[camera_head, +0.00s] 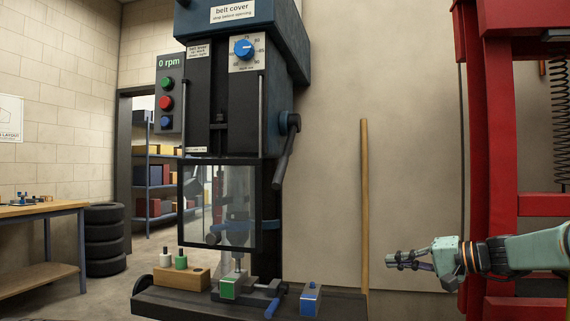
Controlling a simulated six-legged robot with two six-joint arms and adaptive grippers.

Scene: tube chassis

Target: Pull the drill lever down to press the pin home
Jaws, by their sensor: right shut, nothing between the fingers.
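The drill press (222,100) stands in the middle of the view. Its lever (285,152) is a dark handle on the right side of the head, hanging down and slightly left from its hub. A clear guard (217,200) covers the front of the spindle area. Below it a green block (228,288) sits at a vise with a blue handle (273,300); a pin cannot be made out clearly there. My right gripper (398,260) is shut and empty at the right, well apart from the lever and lower than it. My left gripper is not in view.
A wooden pole (364,215) leans on the wall between the press and my right gripper. A red frame (490,150) stands at the right. A blue block (311,298) and a wooden holder (181,277) sit on the press base. A control box (169,92) reads 0 rpm.

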